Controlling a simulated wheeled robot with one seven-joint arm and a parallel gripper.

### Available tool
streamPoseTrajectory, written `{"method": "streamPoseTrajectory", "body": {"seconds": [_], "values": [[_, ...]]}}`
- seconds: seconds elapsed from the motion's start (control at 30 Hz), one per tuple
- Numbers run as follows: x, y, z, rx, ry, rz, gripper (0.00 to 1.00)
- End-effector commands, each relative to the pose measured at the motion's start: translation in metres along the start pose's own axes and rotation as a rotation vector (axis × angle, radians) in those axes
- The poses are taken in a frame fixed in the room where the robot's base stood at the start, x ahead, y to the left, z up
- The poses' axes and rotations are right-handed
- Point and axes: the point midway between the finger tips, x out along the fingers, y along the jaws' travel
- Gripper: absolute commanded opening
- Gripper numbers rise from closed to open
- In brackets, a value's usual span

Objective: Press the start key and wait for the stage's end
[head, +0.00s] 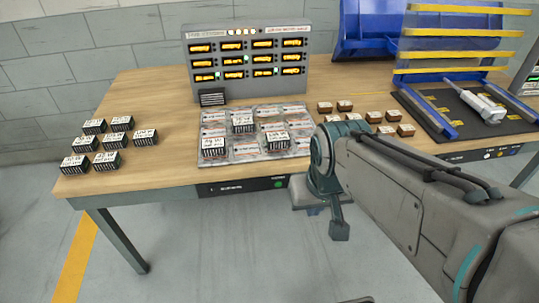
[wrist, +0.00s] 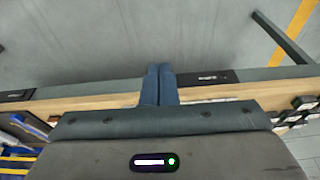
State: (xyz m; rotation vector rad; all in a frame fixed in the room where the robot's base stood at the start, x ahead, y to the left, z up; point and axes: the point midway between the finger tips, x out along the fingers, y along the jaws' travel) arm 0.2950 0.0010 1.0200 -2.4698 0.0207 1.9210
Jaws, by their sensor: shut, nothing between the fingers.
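The start key appears to be the small green key (head: 279,182) at the right end of a dark strip (head: 238,187) on the bench's front edge. That strip also shows in the wrist view (wrist: 212,76), just right of the fingers; the green key cannot be made out there. My gripper (wrist: 159,68) is shut and empty, its fingertips before the bench's front edge. Whether anything is touched cannot be told.
A grey panel (head: 246,87) with lit amber displays and some green lights stands on the bench (head: 160,95). A mat (head: 215,148) holds small labelled blocks. More blocks (head: 107,160) lie left, brown ones (head: 374,117) right. A black tray (head: 445,122) is farther right.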

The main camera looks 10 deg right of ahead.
Motion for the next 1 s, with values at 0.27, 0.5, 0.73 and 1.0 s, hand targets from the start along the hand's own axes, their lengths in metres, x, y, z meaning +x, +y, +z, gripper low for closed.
{"method": "streamPoseTrajectory", "body": {"seconds": [0.27, 0.5, 0.73, 1.0], "values": [[0.013, 0.004, 0.002, -0.017, -0.037, 0.030, 0.00], [0.076, 0.034, 0.004, -0.140, -0.227, 0.255, 0.00], [0.140, 0.065, -0.013, -0.339, -0.359, 0.567, 0.00], [0.216, 0.072, -0.058, -0.648, -0.355, 0.925, 0.00]]}}
